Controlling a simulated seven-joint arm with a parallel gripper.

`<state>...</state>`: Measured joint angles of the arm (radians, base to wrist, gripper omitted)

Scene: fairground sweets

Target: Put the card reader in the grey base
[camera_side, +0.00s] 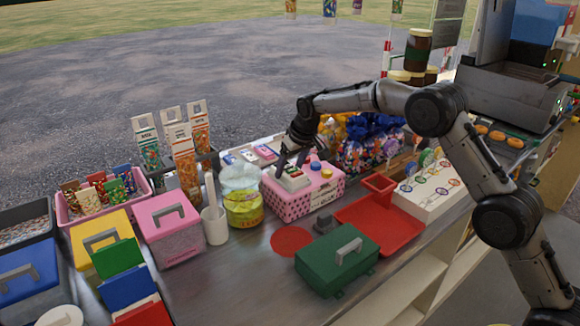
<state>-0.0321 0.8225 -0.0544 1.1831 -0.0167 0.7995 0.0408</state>
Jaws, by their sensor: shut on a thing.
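The card reader (293,180), a pale, small block with dark and coloured marks on top, is at the left part of the pink spotted box (322,186). My gripper (289,169) points down and is shut on it. Whether the reader touches the box top is hard to tell at this size. My fingers partly hide the reader.
A green box with a grey handle (337,264) stands close to the base. A red disc (291,241) lies left of it and a red tray (385,232) right. Yellow tub (243,211) and white cup (214,228) stand left.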

